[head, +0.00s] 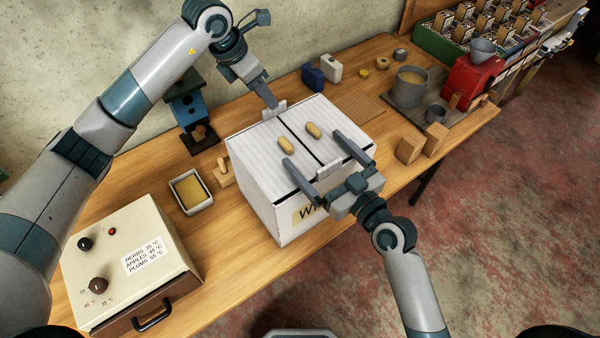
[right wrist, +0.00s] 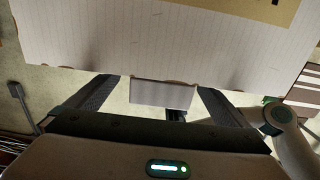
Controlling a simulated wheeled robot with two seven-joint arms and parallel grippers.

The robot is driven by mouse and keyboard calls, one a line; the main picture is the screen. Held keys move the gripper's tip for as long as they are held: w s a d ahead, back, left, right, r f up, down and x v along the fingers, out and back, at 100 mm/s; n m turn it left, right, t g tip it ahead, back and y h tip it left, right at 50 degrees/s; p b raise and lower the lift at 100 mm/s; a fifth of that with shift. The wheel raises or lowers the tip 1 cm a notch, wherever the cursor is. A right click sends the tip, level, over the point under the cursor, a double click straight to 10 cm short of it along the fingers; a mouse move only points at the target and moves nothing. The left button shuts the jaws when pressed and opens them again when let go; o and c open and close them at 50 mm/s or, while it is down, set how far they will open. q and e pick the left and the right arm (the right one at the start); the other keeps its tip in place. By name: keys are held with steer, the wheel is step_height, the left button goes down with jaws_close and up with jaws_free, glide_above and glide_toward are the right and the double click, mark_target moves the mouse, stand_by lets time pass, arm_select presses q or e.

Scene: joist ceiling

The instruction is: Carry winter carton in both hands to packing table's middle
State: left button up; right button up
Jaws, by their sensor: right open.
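The winter carton (head: 265,185) is a white ribbed box standing upright on the wooden packing table (head: 240,255). Its closed lid has a dark centre seam and two tan oval pieces on top. A label with partly hidden lettering is on its near side. My right gripper (head: 310,148) is open over the near edge, its fingers apart on either side of a pale tab; the tab also shows between the fingers in the right wrist view (right wrist: 160,94). My left gripper (head: 272,60) is open beyond the far edge, one fingertip close to the far tab (head: 277,107). I cannot tell whether it touches.
A cream control box (head: 130,255) and a shallow tray (head: 190,191) are left of the carton. A blue device (head: 190,105) is behind it. Wooden blocks (head: 409,148), a grey pot (head: 410,87) and a red machine (head: 473,80) stand to the right.

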mark_target(307, 142)
arm_select(q)
steer(key=shift+x, duration=2.2)
arm_select(e)
steer(key=shift+x, duration=2.2)
arm_select(q)
jaws_close()
arm_select(e)
steer(key=c, duration=1.7)
